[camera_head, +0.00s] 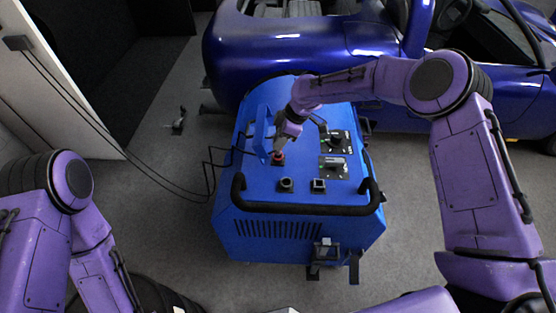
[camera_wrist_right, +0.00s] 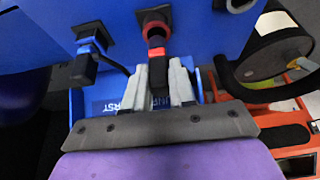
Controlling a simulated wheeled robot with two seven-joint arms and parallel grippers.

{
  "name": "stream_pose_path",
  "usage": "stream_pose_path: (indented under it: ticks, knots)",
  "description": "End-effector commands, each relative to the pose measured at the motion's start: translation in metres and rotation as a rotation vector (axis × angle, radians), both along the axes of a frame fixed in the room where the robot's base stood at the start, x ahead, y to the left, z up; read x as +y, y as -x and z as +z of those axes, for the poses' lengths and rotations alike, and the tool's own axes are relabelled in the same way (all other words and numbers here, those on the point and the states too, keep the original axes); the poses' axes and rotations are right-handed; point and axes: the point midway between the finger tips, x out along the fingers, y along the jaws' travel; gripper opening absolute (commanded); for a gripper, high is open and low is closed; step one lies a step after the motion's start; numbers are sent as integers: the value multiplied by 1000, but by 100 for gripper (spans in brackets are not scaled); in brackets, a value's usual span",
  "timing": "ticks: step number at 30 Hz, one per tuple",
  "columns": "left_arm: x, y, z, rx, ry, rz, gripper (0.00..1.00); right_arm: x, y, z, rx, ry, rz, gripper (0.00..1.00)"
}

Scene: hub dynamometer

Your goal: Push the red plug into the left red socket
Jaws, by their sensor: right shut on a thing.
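The red plug (camera_head: 279,157) shows as a small red spot at my right gripper (camera_head: 276,146), low over the left side of the blue machine's top. In the right wrist view, the plug (camera_wrist_right: 156,53) is a red band with a dark body. It lies at the tips of the right gripper's two grey fingers (camera_wrist_right: 163,75), which are shut on it.
The blue machine (camera_head: 280,220) has a black front handle (camera_head: 305,208) and control panels (camera_head: 334,168). A black plug (camera_wrist_right: 83,68) sits beside the red one in the wrist view. Dark cables run left to a wall box (camera_head: 17,43). A blue car (camera_head: 300,45) stands behind.

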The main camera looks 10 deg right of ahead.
Motion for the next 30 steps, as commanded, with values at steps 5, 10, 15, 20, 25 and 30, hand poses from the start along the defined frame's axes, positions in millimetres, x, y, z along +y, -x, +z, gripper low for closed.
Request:
stream_pose_path:
  ticks: [5, 10, 15, 20, 25, 30]
  knots:
    - [0, 0, 0, 0, 0, 0, 38, 0, 0, 1, -1, -1, 0, 0]
    - [0, 0, 0, 0, 0, 0, 38, 0, 0, 1, -1, -1, 0, 0]
    - [0, 0, -1, 0, 0, 0, 38, 0, 0, -2, 0, -1, 0, 0]
    - [0, 0, -5, 0, 0, 0, 38, 0, 0, -7, -1, -1, 0, 0]
    - [0, 0, -8, 0, 0, 0, 38, 0, 0, -12, -1, -1, 0, 0]
    - [0, 0, -11, 0, 0, 0, 38, 0, 0, -17, -1, -1, -1, 0]
